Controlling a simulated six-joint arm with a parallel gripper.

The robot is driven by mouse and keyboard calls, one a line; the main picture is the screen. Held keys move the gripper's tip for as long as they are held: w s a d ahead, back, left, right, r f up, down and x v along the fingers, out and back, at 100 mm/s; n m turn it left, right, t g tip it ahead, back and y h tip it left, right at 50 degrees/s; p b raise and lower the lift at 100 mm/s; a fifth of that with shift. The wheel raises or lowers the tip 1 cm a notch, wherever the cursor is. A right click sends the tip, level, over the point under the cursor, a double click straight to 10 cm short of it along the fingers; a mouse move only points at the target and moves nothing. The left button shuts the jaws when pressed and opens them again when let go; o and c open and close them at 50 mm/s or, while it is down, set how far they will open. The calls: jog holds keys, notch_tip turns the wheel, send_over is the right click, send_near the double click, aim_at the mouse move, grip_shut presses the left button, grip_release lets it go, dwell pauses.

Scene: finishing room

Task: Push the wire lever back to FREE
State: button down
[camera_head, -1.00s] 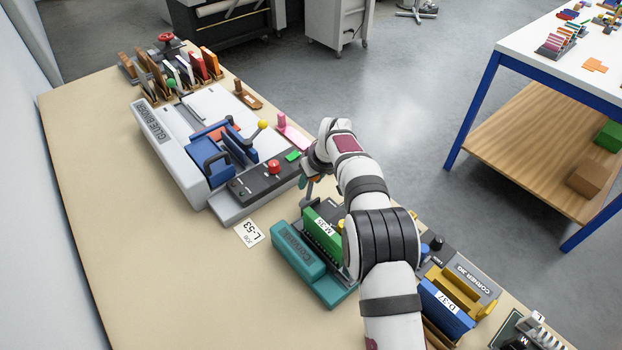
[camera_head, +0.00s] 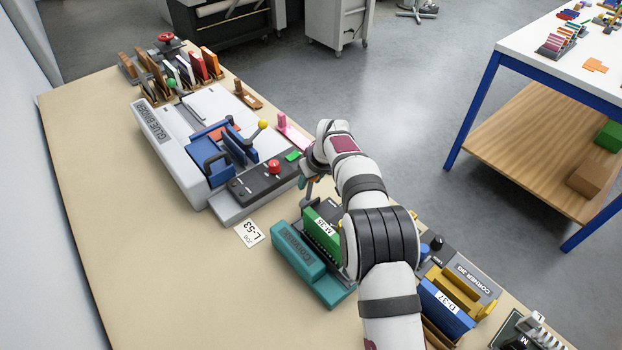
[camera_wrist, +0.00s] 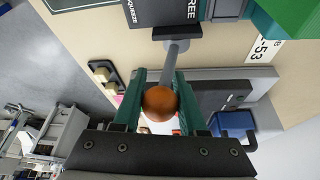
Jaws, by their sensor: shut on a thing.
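The wire lever (camera_wrist: 176,60) shows in the wrist view as a grey rod with an orange-brown ball knob (camera_wrist: 160,103). My gripper (camera_wrist: 160,90) has its two teal fingers on either side of the knob and is shut on it. The rod rises from a dark plate marked FREE and SQUEEZE (camera_wrist: 165,12); FREE is on the rod's side. A green book labelled M-35 (camera_head: 322,232) stands in this machine.
The glue binder (camera_head: 185,160) stands just beyond, with a yellow-knobbed lever (camera_head: 262,125) and red button (camera_head: 273,166). A corner jig (camera_head: 465,285) with a blue block is at right. A job card L-53 (camera_head: 249,233) lies on the bench; the bench's left side is clear.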

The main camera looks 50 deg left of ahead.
jog(key=shift+s+r+t, duration=0.15)
jog(key=shift+s+t, duration=0.35)
jog(key=shift+t, duration=0.1)
jog(key=shift+s, duration=1.6)
jog(key=shift+f, duration=0.2)
jog(key=shift+c, duration=2.3)
grip_release()
jog(key=shift+w, duration=0.1)
jog(key=shift+r, duration=0.1)
jog(key=v, duration=1.5)
jog(key=shift+d+r, duration=0.2)
jog(key=shift+r, duration=0.15)
